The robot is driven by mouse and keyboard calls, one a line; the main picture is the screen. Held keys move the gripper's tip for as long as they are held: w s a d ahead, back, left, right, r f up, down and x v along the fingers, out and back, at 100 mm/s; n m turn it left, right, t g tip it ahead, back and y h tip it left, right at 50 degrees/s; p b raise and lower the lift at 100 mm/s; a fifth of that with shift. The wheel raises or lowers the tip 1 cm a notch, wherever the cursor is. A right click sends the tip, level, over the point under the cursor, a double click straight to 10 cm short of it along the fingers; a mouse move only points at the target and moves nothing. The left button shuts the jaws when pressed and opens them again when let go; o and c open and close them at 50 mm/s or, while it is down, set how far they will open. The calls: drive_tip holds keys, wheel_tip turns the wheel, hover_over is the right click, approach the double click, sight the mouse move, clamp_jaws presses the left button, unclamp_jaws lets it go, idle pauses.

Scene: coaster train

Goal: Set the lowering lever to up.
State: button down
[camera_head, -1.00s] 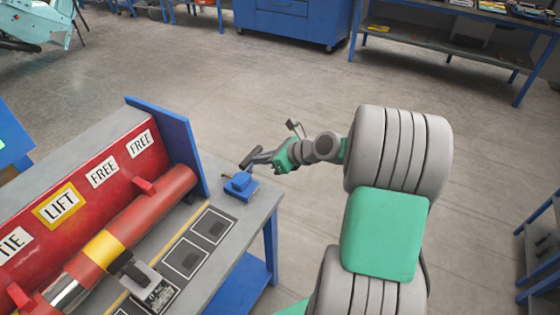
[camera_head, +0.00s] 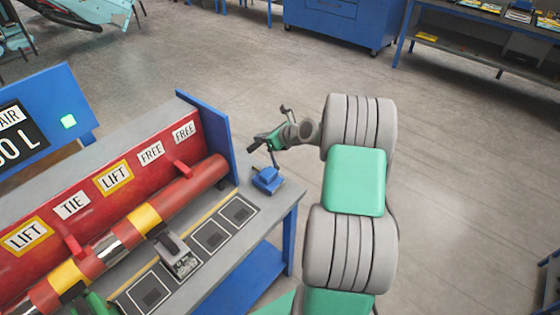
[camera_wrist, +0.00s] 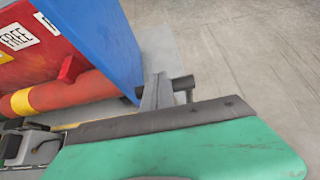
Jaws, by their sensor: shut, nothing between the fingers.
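The lever's blue base (camera_head: 267,180) sits on the right end of the grey bench top, beside the upright blue end panel. A thin shaft rises from it towards my gripper (camera_head: 258,146), whose dark fingers are shut and empty, pointing left above the base. In the wrist view the lever shows as a grey shaft with a black crosspiece handle (camera_wrist: 181,88), just beyond the dark finger edge. The finger hides the lower shaft and base. I cannot tell whether finger and lever touch, nor read an up or down marking.
The blue end panel (camera_head: 203,130) stands close to my gripper's left. A red-and-yellow tube (camera_head: 180,197) lies along the bench before a red panel with LIFT, TIE and FREE labels. A small grey device (camera_head: 180,258) stands nearer. Open floor (camera_head: 450,150) lies right.

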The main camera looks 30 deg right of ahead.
drive_tip(key=shift+w+a+f, duration=0.1)
drive_tip(key=shift+w, duration=0.2)
drive_tip(key=shift+a, duration=0.1)
